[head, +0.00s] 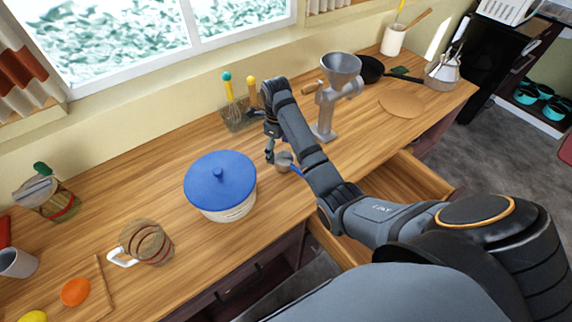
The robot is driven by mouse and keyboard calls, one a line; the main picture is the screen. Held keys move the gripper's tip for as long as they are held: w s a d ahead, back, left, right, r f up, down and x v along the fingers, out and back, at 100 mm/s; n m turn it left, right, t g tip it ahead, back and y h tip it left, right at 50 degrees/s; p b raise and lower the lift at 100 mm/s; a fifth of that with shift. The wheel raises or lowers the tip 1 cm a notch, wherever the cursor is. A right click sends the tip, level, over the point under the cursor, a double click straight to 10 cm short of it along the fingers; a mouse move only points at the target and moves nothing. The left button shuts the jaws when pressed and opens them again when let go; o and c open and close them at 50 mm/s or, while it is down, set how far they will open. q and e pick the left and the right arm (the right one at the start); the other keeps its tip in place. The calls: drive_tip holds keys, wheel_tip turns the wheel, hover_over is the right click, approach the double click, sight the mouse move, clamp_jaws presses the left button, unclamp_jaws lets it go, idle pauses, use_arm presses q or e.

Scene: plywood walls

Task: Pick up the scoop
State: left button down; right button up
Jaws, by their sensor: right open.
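The scoop (284,161) is a small grey cup with a blue handle, lying on the wooden counter between the blue-lidded pot and the grinder. Its handle points to the lower right, and part of it is hidden by my right arm. My right gripper (270,153) points down right beside the scoop's cup, on its left. Its fingers are open and small in the picture. I cannot tell whether they touch the scoop. My left gripper is not in view.
A white pot with a blue lid (213,183) stands close on the left. A grey metal grinder (326,112) stands to the right. A holder with utensils (238,118) is behind the gripper. A glass jug (149,243) is at lower left. An open drawer (408,183) juts out at front right.

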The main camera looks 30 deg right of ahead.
sight(281, 163)
drive_tip(key=shift+s+d+f+p, duration=0.15)
drive_tip(key=shift+s+f+p, duration=0.05)
drive_tip(key=shift+f+p, duration=0.2)
drive_tip(key=shift+s+d+f+p, duration=0.1)
drive_tip(key=shift+s+f+p, duration=0.05)
drive_tip(key=shift+f+p, duration=0.2)
wheel_tip(281, 163, down, 3)
drive_tip(key=shift+r, duration=0.15)
drive_tip(key=shift+w+d+f, duration=0.1)
drive_tip(key=shift+w+f, duration=0.05)
drive_tip(key=shift+f, duration=0.25)
drive_tip(key=c, duration=1.3)
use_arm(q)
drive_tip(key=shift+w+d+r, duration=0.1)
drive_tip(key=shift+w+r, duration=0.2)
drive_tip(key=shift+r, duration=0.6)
use_arm(e)
drive_tip(key=shift+o, duration=0.2)
drive_tip(key=shift+r, duration=0.1)
